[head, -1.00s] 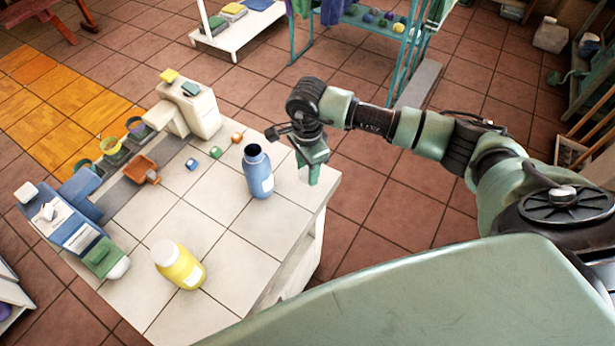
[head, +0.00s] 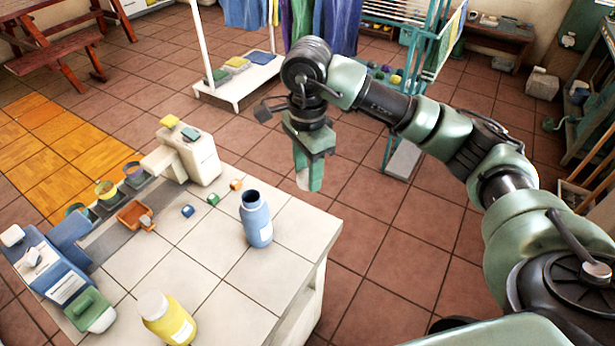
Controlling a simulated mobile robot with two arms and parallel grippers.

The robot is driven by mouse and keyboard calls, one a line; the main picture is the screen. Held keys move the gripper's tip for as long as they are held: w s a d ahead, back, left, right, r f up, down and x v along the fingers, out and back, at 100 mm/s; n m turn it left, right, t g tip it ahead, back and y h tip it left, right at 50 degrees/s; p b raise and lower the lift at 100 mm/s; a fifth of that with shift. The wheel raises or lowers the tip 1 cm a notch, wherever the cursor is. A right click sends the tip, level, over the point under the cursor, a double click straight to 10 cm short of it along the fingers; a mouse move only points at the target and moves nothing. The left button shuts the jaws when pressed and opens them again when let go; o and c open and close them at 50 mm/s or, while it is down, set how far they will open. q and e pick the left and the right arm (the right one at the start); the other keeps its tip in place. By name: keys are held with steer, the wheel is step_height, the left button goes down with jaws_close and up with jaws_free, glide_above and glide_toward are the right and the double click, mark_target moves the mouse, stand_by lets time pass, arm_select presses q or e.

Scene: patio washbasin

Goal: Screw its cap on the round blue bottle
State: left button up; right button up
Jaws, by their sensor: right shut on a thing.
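The round blue bottle (head: 258,222) stands upright on the tiled counter near its right corner. It has a pale label, and its dark mouth is open with no cap on it. My right gripper (head: 308,180) points down above and to the right of the bottle in the picture, apart from it. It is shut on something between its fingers. A pale patch shows there, but I cannot make out the held thing or tell whether it is the cap. My left gripper is out of view.
A yellow bottle (head: 165,318) with a white cap stands at the counter's front. A white dispenser (head: 190,155) stands at the back.

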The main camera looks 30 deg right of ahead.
stand_by(0.3)
steer(key=shift+s+a+f+n, duration=0.1)
steer(key=shift+s+a+n, duration=0.15)
steer(key=shift+s+n, duration=0.4)
steer(key=s+a+f+n, duration=0.1)
steer(key=s+a+n, duration=0.3)
steer(key=s+n, duration=0.6)
steer(key=shift+s+f+n, duration=0.25)
steer(key=shift+f+n, duration=0.15)
steer(key=shift+n, duration=2.65)
steer(key=shift+a, duration=0.1)
